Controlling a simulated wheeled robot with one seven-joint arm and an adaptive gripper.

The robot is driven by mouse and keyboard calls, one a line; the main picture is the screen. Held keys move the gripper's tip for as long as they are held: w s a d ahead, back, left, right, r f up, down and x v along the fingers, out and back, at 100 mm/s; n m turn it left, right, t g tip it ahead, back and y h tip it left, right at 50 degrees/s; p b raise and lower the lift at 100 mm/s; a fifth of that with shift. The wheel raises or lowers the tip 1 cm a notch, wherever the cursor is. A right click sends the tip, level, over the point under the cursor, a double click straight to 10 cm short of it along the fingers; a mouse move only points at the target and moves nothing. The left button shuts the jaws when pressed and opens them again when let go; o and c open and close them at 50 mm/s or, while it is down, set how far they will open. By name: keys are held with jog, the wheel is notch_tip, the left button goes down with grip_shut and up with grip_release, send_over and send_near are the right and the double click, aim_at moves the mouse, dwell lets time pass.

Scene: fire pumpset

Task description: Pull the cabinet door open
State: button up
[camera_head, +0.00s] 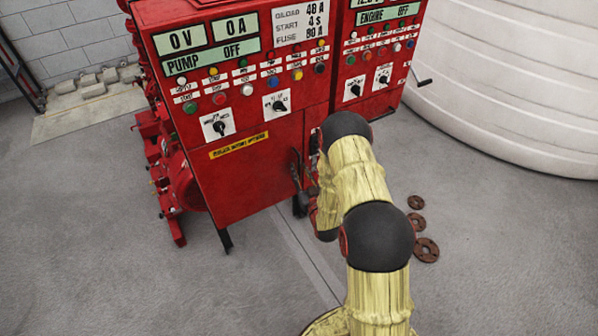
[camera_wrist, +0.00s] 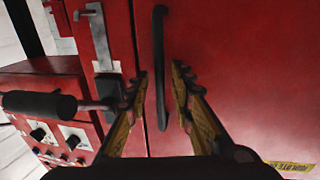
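The red cabinet (camera_head: 240,180) carries a "PUMP OFF" panel, and its front door (camera_wrist: 240,70) fills the right of the wrist view. The door looks shut. A black bar handle (camera_wrist: 160,50) stands on it. My gripper (camera_wrist: 160,72) is open, with one finger on each side of the handle. I see a gap on both sides; the depth between fingertips and door is hard to tell. In the head view, my yellow arm hides most of the door's right edge and the gripper.
A second red cabinet (camera_head: 370,60) marked "ENGINE OFF" stands to the right. A black lever (camera_wrist: 40,104) sticks out left of the fingers in the wrist view. Several rusty discs (camera_head: 426,249) lie on the floor, near a white tank (camera_head: 510,80). The floor front left is clear.

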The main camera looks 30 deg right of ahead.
jog(key=shift+w, duration=0.35)
jog(key=shift+c, duration=0.4)
grip_shut()
dwell(0.4)
